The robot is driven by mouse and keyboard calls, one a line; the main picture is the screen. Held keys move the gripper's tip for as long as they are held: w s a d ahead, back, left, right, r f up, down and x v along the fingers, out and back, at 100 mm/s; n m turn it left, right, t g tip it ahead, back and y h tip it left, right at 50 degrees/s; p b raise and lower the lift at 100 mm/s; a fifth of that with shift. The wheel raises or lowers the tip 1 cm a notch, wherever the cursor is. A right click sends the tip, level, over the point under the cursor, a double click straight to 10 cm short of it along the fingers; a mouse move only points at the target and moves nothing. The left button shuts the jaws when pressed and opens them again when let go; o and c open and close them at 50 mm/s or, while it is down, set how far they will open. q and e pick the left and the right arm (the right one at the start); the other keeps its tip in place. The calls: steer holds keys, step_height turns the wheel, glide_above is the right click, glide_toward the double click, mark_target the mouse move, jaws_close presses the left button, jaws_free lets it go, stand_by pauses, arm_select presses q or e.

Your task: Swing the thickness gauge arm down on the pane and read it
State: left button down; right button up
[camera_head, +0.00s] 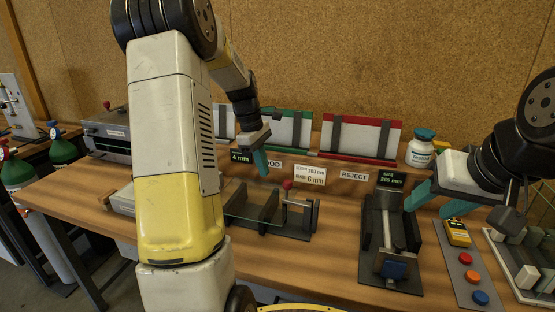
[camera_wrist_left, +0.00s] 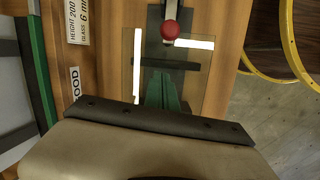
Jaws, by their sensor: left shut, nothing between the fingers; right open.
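The glass pane (camera_head: 250,219) rests on dark supports on the bench; it also shows in the left wrist view (camera_wrist_left: 200,84). The red knob (camera_head: 287,184) of the gauge arm is at the pane's right side, and in the left wrist view the knob (camera_wrist_left: 169,31) overlaps the pane's upper part. I cannot tell the arm's exact angle. A small display (camera_head: 241,156) shows 4 mm. My left gripper (camera_head: 262,163) is shut and empty, above and behind the pane, apart from the knob. My right gripper (camera_head: 437,203) is open and empty at the right.
A card (camera_head: 310,174) reads glass 6 mm. A slotted fixture (camera_head: 388,240) with a 205 mm display (camera_head: 391,179) stands right of the pane. Green (camera_head: 290,128) and red (camera_head: 360,138) racks stand behind. A button panel (camera_head: 472,272) is at the right. My left arm hides the bench's left middle.

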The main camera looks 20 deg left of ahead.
arm_select(q)
steer(key=x, duration=0.6)
steer(key=shift+s, duration=0.1)
steer(key=shift+s+d+r, duration=0.2)
steer(key=shift+d+r, duration=0.7)
steer(key=shift+d, duration=0.15)
steer(key=shift+s+d+r, duration=0.15)
steer(key=shift+d+r, duration=0.2)
steer(key=shift+d, duration=0.25)
steer(key=shift+d+r+y, duration=0.95)
steer(key=shift+d+y, duration=0.25)
steer(key=shift+y, duration=0.1)
steer(key=shift+d+r, duration=0.6)
steer(key=shift+d, duration=0.05)
steer(key=shift+a, duration=0.1)
